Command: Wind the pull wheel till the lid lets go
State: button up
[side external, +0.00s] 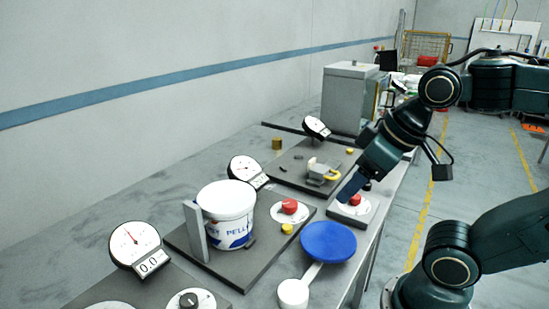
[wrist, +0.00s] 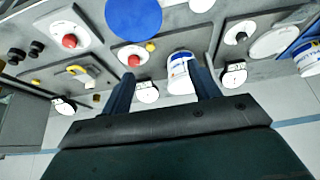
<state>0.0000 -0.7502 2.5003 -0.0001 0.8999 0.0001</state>
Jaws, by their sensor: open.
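Several round knobs on white discs could be the pull wheel; I cannot tell which. One red knob (side external: 290,206) is beside the white pellet tub (side external: 226,216), and another red knob (side external: 355,199) is at the farther station. They also show in the wrist view, the first (wrist: 134,60) in the middle and the second (wrist: 69,41) at left. A black knob (side external: 188,299) is at the near station. The tub's top is white. My gripper (side external: 352,188) is open and empty, above the farther red knob; its fingers (wrist: 162,82) spread wide in the wrist view.
A flat blue disc (side external: 328,241) and a white cup-like piece (side external: 293,292) lie at the bench's front edge. Dial gauges (side external: 135,246) stand along the back. A yellow-and-grey fixture (side external: 322,172) and a grey box (side external: 349,98) are farther along.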

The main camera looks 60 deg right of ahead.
dwell(0.4)
jog(key=n+g, duration=0.3)
jog(key=g, duration=0.3)
send_over(289, 203)
notch_tip(289, 203, down, 5)
jog(key=shift+d+r, duration=0.1)
jog(key=shift+d, duration=0.05)
jog(key=shift+f, duration=6.9)
jog(key=c, duration=1)
